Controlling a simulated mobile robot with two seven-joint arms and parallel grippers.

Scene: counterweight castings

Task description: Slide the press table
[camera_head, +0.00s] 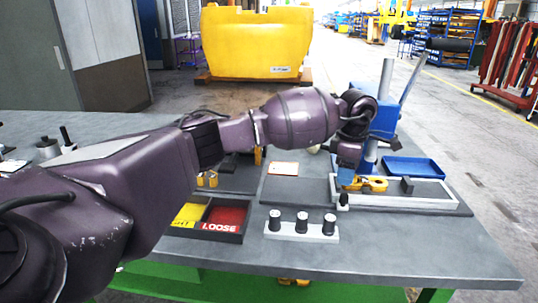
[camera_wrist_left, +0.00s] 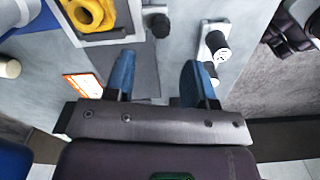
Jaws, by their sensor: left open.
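The press is a blue upright (camera_head: 382,122) on the right half of the bench. At its foot is a low white-framed table (camera_head: 430,204), holding a yellow casting (camera_head: 372,183) and a dark block (camera_head: 407,186). A black knob (camera_head: 343,200) stands at the table's left end; it also shows in the left wrist view (camera_wrist_left: 160,26). My left gripper (camera_head: 346,174) points down above that end. In the left wrist view its two blue fingers (camera_wrist_left: 160,82) are apart with nothing between them, and the knob lies beyond their tips. My right gripper is not seen.
A white rack with black-topped pegs (camera_head: 302,237) stands near the bench's front edge. Left of it is a divided tray with yellow and red compartments (camera_head: 228,239). A blue tray (camera_head: 412,167) lies behind the table. The front right of the bench (camera_head: 420,245) is clear.

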